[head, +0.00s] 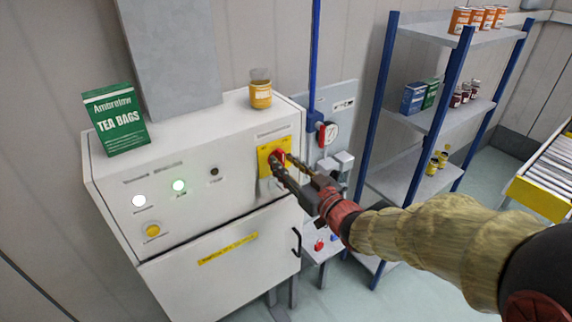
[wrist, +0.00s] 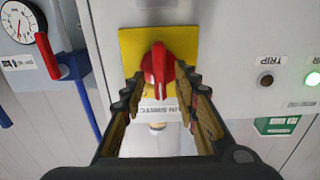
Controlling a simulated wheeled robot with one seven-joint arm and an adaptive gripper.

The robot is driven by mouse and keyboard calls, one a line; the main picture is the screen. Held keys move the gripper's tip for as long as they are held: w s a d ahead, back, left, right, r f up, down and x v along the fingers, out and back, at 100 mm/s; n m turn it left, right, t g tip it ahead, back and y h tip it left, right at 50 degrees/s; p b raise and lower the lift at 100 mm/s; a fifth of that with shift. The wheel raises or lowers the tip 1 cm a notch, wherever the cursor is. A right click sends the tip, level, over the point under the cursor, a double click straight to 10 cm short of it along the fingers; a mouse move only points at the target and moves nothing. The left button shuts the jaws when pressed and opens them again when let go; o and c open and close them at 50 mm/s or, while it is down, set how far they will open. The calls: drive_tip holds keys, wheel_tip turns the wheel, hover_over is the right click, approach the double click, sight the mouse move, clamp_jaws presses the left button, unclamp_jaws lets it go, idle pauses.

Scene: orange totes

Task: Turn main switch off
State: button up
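The main switch is a red rotary knob (head: 278,155) on a yellow plate (head: 264,163), at the right of the white cabinet's front panel. In the wrist view the knob (wrist: 158,66) has its ridge about upright in the picture, with a partly covered label beneath it. My gripper (head: 283,163) is right at the knob. In the wrist view my gripper (wrist: 162,84) is open, one fingertip on each side of the knob's lower part, with small gaps visible. I cannot tell whether either finger touches it. The head view partly hides the knob behind the fingers.
Panel lamps, a yellow button (head: 152,231) and a black door handle (head: 297,241) are nearby. A gauge (head: 329,132) and blue shelving (head: 425,122) stand right.

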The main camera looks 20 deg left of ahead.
drive_tip(key=shift+c, duration=0.7)
clamp_jaws()
drive_tip(key=shift+n+b, duration=0.3)
drive_tip(key=shift+b, duration=0.3)
drive_tip(key=shift+s+a+f+n+b, duration=0.1)
drive_tip(key=shift+f+n+b, duration=0.05)
drive_tip(key=shift+n+b, duration=3)
drive_tip(key=shift+s+a+f+n+b, duration=0.1)
drive_tip(key=shift+f+n+b, duration=0.05)
drive_tip(key=shift+n+b, duration=3)
drive_tip(key=shift+s+a+f+n+b, duration=0.15)
drive_tip(key=shift+n+b, duration=2.15)
drive_tip(key=shift+b, duration=1.7)
drive_tip(key=shift+d, duration=0.1)
unclamp_jaws()
